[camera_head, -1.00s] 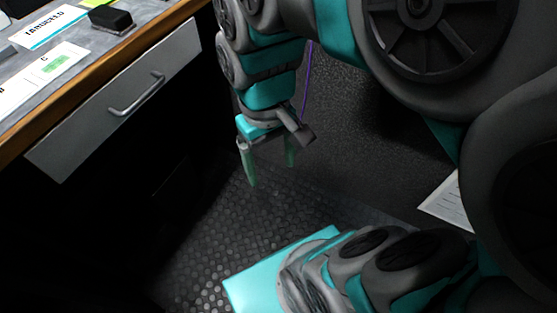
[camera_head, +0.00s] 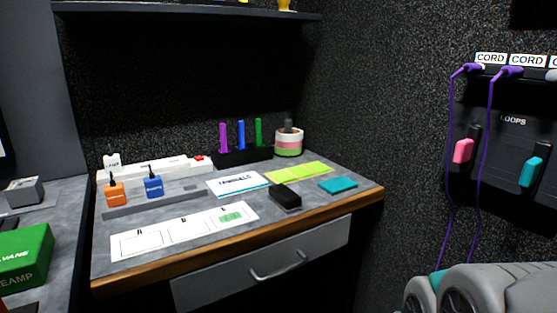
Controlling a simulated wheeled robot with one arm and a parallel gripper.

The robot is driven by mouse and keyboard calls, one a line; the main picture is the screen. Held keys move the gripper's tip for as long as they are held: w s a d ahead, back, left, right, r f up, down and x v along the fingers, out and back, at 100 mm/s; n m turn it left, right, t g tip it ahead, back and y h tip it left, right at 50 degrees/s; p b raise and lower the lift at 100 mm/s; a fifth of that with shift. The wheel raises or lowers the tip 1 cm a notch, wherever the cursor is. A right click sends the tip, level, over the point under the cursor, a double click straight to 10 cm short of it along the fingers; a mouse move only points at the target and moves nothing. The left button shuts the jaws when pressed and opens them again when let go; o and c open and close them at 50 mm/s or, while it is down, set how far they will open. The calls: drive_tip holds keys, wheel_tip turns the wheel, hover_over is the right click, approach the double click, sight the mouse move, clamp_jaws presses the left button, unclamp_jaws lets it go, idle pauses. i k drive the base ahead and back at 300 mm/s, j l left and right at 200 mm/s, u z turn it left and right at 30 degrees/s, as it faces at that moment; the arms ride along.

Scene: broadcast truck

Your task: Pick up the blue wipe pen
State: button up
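The blue wipe pen (camera_head: 241,135) stands upright in a black holder (camera_head: 232,159) at the back of the desk. A purple pen (camera_head: 223,137) stands to its left and a green pen (camera_head: 258,132) to its right, each a little apart from it. The blue pen's lower end is hidden in the holder. My gripper is outside the present view; only part of my arm shows at the lower right.
The desk (camera_head: 310,212) also bears a black block (camera_head: 286,197), a teal cloth (camera_head: 338,185), cards, a striped round container (camera_head: 288,144) and orange and blue plugs. A shelf (camera_head: 190,12) overhangs the back. Purple cords (camera_head: 487,150) hang at right.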

sight(241, 124)
drive_tip(key=u, duration=1.05)
drive_tip(key=z, duration=0.35)
